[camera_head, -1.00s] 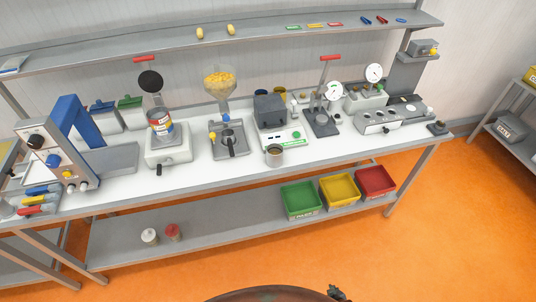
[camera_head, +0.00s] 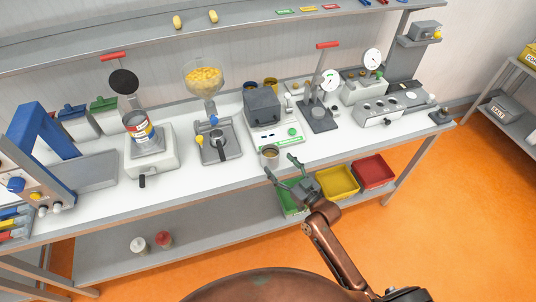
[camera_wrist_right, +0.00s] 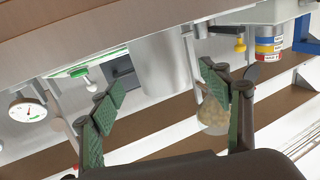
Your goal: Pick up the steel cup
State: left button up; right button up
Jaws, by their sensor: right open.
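The steel cup (camera_head: 269,157) stands upright at the front edge of the white bench top, in front of the grey box device. In the right wrist view the cup (camera_wrist_right: 150,62) shows as a plain grey cylinder, upside down in the picture, between and beyond the two fingers. My right gripper (camera_head: 281,166) is open and empty, its green-padded fingers spread just in front of the cup, at the bench's front edge. It also shows in the wrist view (camera_wrist_right: 160,92). I cannot tell whether a finger touches the cup. My left gripper is not in view.
Behind the cup is a grey box device (camera_head: 262,104) on a white base. A funnel (camera_head: 203,78) with yellow pieces and a scale with a can (camera_head: 138,126) stand to the left. Green, yellow (camera_head: 338,181) and red (camera_head: 370,170) bins sit on the lower shelf, the green partly hidden by my gripper.

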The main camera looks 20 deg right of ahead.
aim_at(276, 160)
jog(key=shift+w+a+r, duration=0.2)
jog(key=shift+w, duration=0.05)
jog(key=shift+w+a+r, duration=0.1)
jog(key=shift+a+r, duration=0.05)
jog(key=shift+r, duration=0.05)
jog(key=x, duration=0.4)
jog(key=shift+f, duration=0.35)
jog(key=shift+w+a, duration=0.1)
jog(key=shift+w, duration=0.55)
jog(key=shift+c, duration=0.9)
jog(key=c, duration=1.1)
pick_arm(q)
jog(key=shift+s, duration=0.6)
pick_arm(e)
jog(key=shift+c, duration=0.5)
